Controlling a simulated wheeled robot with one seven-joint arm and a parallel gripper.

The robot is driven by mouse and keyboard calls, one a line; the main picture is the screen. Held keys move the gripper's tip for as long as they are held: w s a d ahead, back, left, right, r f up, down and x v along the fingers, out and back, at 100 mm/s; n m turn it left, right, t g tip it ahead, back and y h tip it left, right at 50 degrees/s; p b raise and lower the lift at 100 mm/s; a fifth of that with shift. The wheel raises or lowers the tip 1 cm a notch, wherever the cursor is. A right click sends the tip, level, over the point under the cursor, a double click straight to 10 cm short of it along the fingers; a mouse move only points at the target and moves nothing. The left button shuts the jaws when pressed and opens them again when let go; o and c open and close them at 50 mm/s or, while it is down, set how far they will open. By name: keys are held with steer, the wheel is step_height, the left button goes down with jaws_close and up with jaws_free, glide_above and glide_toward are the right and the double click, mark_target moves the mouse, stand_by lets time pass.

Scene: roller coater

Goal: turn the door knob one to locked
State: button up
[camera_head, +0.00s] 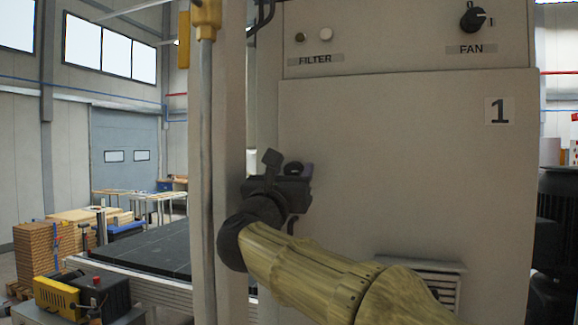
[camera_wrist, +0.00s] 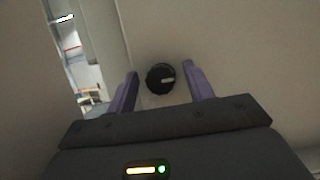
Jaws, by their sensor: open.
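The door knob one (camera_wrist: 160,79) is a round black knob with a light pointer mark on the beige door panel. In the wrist view it sits between the two purple fingers of my gripper (camera_wrist: 160,88), with a gap on both sides. The pointer mark lies roughly horizontal, pointing right. In the head view my gripper (camera_head: 306,170) is at the left edge of the door marked 1 (camera_head: 400,180). A dark round shape, seemingly the knob (camera_head: 293,168), shows there, partly hidden by the gripper.
Above the door are a black FAN knob (camera_head: 473,20) and FILTER lights (camera_head: 326,34). A vertical grey pipe (camera_head: 207,180) and a cabinet post (camera_head: 230,100) stand left of the gripper. A vent (camera_head: 425,268) is low on the door. A dark conveyor bed (camera_head: 150,250) lies at left.

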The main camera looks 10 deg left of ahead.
steer(key=shift+w+f, duration=0.1)
steer(key=shift+c, duration=1.3)
steer(key=c, duration=0.7)
